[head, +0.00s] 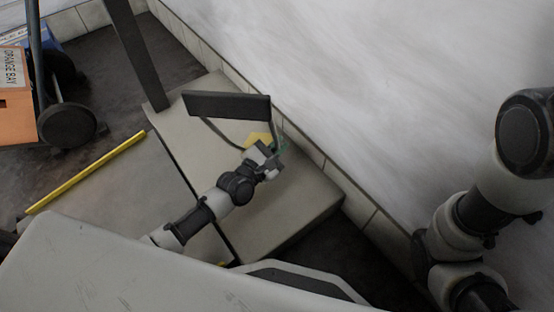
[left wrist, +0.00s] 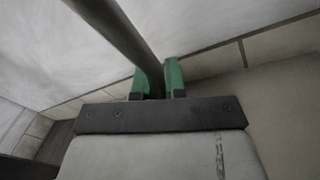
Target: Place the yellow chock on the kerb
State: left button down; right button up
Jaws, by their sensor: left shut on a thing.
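The yellow chock (head: 258,138) shows in the head view as a small yellow patch just behind my left gripper, over the pale block; the gripper partly hides it. My left gripper (head: 279,148), with green fingertips, is shut on a thin dark bar. In the left wrist view the left gripper (left wrist: 158,82) has this dark bar (left wrist: 122,35) between its green fingers. In the head view the bar runs up to a dark flat panel (head: 228,105). I cannot tell whether it joins the chock. A tiled kerb (head: 318,155) runs along the pale wall. My right gripper is out of view.
A pale raised block (head: 300,205) lies under my left gripper, beside the kerb. A dark post (head: 135,50) stands behind it. A yellow strip (head: 85,172) edges the floor plate at left. A wheeled cart (head: 68,124) with an orange crate (head: 16,112) stands far left.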

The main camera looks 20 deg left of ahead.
pick_arm(q)
jog(key=f+b, duration=0.2)
jog(key=f, duration=0.1)
jog(key=f+b, duration=0.1)
jog(key=shift+w+a+f+b, duration=0.15)
jog(key=shift+w+a+b, duration=0.1)
jog(key=shift+b, duration=0.1)
jog(key=c, duration=1.6)
grip_release()
jog(key=shift+f, duration=0.1)
jog(key=o, duration=0.4)
jog(key=shift+o, duration=0.2)
